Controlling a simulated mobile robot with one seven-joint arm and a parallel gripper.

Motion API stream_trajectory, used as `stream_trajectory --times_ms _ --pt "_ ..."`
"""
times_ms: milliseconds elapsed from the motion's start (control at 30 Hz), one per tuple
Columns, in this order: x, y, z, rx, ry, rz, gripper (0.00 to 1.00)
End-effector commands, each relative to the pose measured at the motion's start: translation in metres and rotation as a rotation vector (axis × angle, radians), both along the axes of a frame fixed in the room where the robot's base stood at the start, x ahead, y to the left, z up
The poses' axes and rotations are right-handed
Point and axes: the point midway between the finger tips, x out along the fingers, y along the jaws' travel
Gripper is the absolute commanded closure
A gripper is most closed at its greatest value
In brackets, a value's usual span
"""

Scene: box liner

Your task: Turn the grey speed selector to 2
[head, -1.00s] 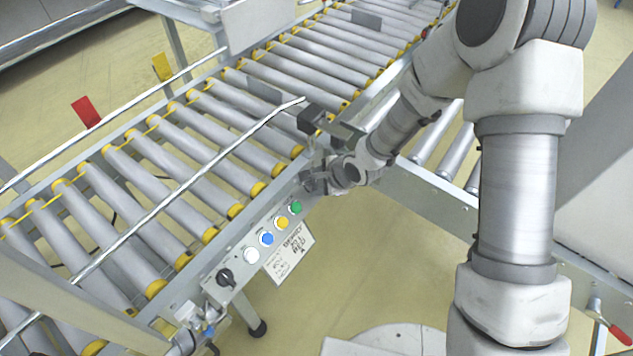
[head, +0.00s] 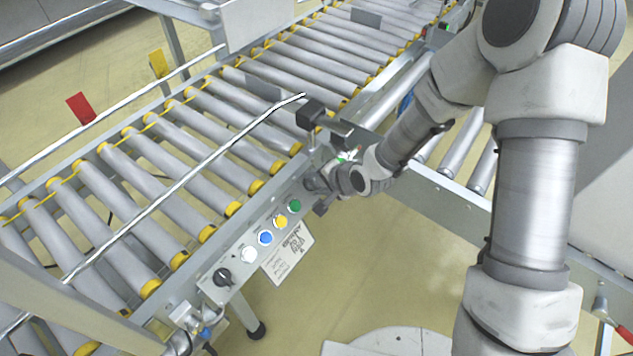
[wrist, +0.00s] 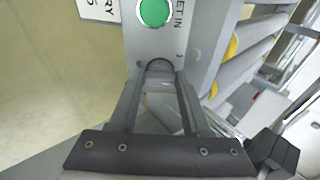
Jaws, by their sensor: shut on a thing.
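The grey speed selector (wrist: 159,65) is a small rounded dark-grey knob on the grey control panel, just below the green button in the wrist view. My gripper (wrist: 160,74) is shut on it, with a finger on each side. In the head view my gripper (head: 318,186) is at the far right end of the button row and hides the selector. Its pointer is not visible, and the small scale marks beside it are too small to read, so I cannot tell its setting.
The panel carries a green button (head: 294,206), a yellow one (head: 280,221), a blue one (head: 265,237), a white one (head: 249,254) and a black knob (head: 222,276). A roller conveyor (head: 150,170) with a metal guide rail (head: 180,190) runs behind.

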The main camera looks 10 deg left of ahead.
Motion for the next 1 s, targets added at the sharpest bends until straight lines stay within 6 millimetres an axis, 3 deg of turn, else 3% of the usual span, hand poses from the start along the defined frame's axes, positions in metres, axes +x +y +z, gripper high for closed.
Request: stream_trajectory --times_ms 567,600,633,667,1000 --pt "-0.0003 -0.0002 -0.0001 -0.010 -0.023 0.030 1.00" --pt "-0.0004 -0.0002 -0.0001 -0.010 -0.023 0.030 0.49" --pt "-0.0004 -0.0002 -0.0001 -0.010 -0.023 0.030 0.43" --pt "-0.0004 -0.0002 -0.0001 -0.010 -0.023 0.030 0.40" --pt "-0.0010 -0.0018 0.0028 -0.010 -0.023 0.028 0.40"
